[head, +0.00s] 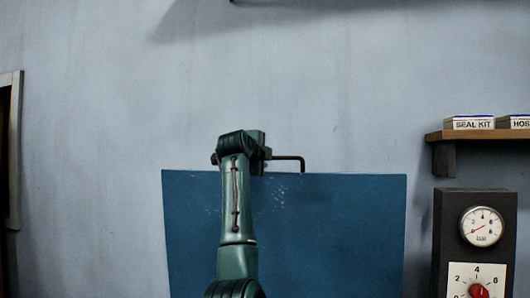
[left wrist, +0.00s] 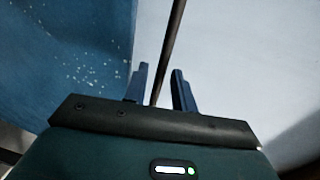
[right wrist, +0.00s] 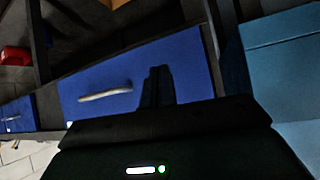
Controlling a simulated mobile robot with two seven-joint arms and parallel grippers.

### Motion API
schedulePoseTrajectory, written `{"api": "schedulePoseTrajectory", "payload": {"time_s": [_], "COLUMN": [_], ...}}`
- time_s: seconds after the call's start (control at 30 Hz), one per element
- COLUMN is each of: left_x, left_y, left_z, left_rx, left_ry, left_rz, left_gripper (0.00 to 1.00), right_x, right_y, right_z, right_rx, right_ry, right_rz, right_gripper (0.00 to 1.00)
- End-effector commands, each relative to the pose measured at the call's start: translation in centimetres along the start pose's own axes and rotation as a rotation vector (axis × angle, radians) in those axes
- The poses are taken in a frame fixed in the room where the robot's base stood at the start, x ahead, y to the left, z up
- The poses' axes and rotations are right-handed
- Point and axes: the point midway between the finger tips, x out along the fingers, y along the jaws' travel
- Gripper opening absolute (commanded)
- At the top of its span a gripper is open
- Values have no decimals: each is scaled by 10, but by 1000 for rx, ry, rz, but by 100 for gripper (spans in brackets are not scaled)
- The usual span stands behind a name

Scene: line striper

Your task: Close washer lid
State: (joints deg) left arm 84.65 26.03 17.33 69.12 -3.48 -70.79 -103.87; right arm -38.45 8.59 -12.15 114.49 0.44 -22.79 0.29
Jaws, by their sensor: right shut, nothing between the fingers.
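The washer lid (head: 335,230) stands raised as a broad blue panel against the wall in the head view. A dark bent handle bar (head: 290,158) sticks up at its top edge. My left arm reaches up in front of the lid, hiding part of it; its gripper is at the top edge beside the bar. In the left wrist view, my left gripper (left wrist: 161,85) is open, with the thin dark bar (left wrist: 172,40) between its fingers and gaps visible beside it. The speckled lid (left wrist: 75,55) lies to the left. My right gripper (right wrist: 157,85) is shut and empty.
A black box with a gauge (head: 482,226) and red knob stands right of the lid, below a shelf (head: 480,134) with small boxes. In the right wrist view, a blue drawer front (right wrist: 190,65) with a pale handle and a teal panel (right wrist: 285,75) are near the gripper.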

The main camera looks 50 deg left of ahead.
Motion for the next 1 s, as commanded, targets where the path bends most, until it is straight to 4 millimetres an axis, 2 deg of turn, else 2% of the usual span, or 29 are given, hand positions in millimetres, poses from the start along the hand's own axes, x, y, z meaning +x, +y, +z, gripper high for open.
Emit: {"api": "schedulePoseTrajectory", "payload": {"time_s": [0.2, 0.57, 0.87, 1.0], "left_x": [23, 27, 27, 27], "left_y": [-2, 0, 0, 0], "left_z": [0, 0, 0, 0], "left_rx": [0, 0, 0, 0], "left_ry": [1, 0, 0, 0], "left_rz": [0, -1, -1, 0], "left_gripper": [26, 26, 2, 0], "right_x": [-1, 1, 0, -1], "right_y": [-1, 0, 0, 0], "right_z": [-6, -7, -5, -4], "right_rx": [9, 4, 1, 1], "right_ry": [-8, -6, -11, -12], "right_rz": [5, 6, 4, 3], "right_gripper": [0, 0, 0, 0]}}
